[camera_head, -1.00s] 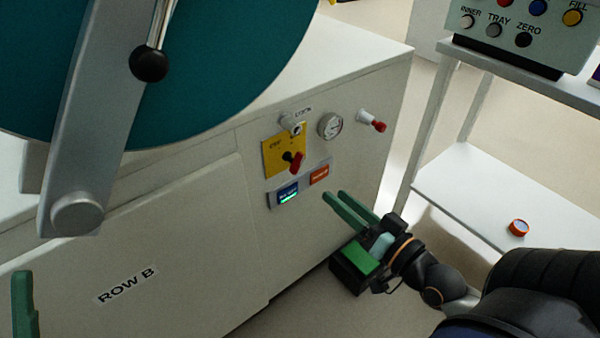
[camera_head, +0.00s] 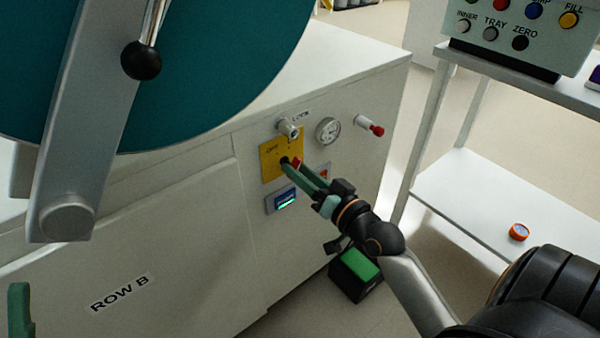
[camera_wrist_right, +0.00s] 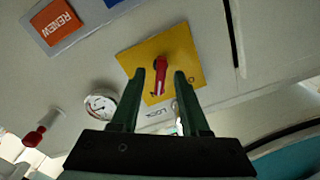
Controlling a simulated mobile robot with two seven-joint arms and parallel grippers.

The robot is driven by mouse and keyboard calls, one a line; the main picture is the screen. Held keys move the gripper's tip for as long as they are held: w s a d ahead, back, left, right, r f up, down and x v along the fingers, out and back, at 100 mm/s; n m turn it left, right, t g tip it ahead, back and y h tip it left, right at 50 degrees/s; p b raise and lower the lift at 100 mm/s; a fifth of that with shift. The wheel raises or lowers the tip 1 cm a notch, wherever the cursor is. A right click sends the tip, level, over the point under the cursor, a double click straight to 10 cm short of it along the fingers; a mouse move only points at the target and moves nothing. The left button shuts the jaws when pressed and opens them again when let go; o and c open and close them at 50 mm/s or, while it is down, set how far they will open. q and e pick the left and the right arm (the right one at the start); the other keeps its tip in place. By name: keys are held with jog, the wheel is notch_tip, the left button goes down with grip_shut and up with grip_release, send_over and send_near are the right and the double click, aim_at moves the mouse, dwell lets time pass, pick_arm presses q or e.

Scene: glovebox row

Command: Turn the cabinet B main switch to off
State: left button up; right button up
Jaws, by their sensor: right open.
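The main switch is a red handle (camera_head: 297,162) on a yellow plate (camera_head: 267,163) on the cabinet front; the plate reads OFF at its upper left. In the wrist view the red handle (camera_wrist_right: 161,78) points down the picture, toward the lock, and lies between my right fingertips. My right gripper (camera_head: 291,163) is open at the switch, its green fingers either side of the handle; whether they touch it I cannot tell. The fingers hide part of the handle and plate in the head view. Only a green finger of my left gripper (camera_head: 20,308) shows at the lower left edge.
A teal round door (camera_head: 215,60) is above left. A white shelf (camera_head: 470,205) stands right.

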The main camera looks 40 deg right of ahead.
jog(key=shift+w, duration=0.15)
grip_shut()
dwell(0.4)
